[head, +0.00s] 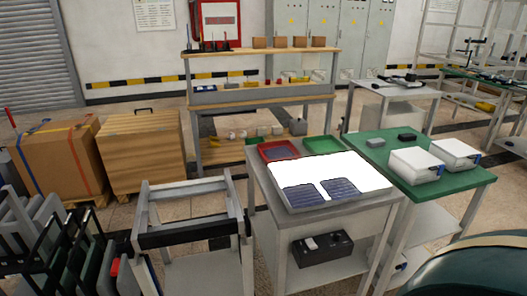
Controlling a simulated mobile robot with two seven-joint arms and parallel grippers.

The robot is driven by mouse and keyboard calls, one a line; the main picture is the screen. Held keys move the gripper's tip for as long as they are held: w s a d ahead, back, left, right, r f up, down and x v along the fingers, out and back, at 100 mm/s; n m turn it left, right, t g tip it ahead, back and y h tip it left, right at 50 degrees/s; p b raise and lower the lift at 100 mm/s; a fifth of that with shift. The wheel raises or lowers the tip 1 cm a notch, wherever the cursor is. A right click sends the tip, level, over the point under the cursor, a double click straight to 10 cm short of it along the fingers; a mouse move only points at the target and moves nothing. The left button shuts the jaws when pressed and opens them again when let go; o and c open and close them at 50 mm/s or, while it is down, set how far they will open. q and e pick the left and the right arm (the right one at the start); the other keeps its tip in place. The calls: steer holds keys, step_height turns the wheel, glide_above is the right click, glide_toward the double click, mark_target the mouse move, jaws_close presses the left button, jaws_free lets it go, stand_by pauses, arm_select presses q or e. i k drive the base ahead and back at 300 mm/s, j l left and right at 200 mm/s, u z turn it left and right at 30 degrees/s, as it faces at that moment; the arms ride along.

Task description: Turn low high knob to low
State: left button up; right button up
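I cannot make out a low/high knob in the head view. A dark box (323,250) with small pale parts on top sits on the lower shelf of the grey table; it is too small to tell whether it carries a knob. Two white boxes with blue parts, a left one (414,163) and a right one (455,152), stand on the green-topped table; no knob can be told on them either. Neither of my grippers is in view.
The grey table (272,196) holds a bright white panel (330,170) with two dark blue cell pieces, a red tray (278,150) and a green tray (323,145). The green-topped table (472,180) adjoins it. A metal frame stand (190,238) and racks crowd the left.

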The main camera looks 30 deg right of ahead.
mark_target(336, 238)
steer(key=z, duration=1.6)
steer(key=k, duration=0.05)
